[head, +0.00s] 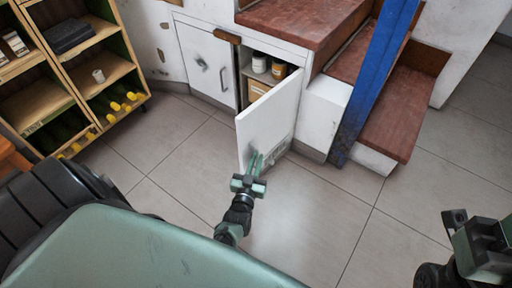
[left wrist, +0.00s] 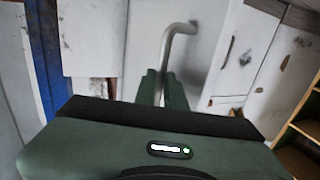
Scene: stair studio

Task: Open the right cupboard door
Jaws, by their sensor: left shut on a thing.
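The right cupboard door (head: 266,122) is white and stands swung out from the cupboard front, partly open. Jars and a box show in the opening behind it. My left gripper (head: 256,163) is at the door's outer face, low down. In the left wrist view, the bent metal handle (left wrist: 176,34) of this door runs down between the two green fingers (left wrist: 162,88), which are shut on it. The handle's lower end is hidden by the gripper. My right gripper (head: 480,225) is at the lower right, away from the cupboard; its jaw opening is unclear.
The left cupboard door (head: 205,66) is closed. Brown-topped steps (head: 395,118) and a blue post (head: 374,84) stand right of the open door. A wooden shelf (head: 108,78) with bottles stands at the left. The tiled floor (head: 318,215) before the cupboard is clear.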

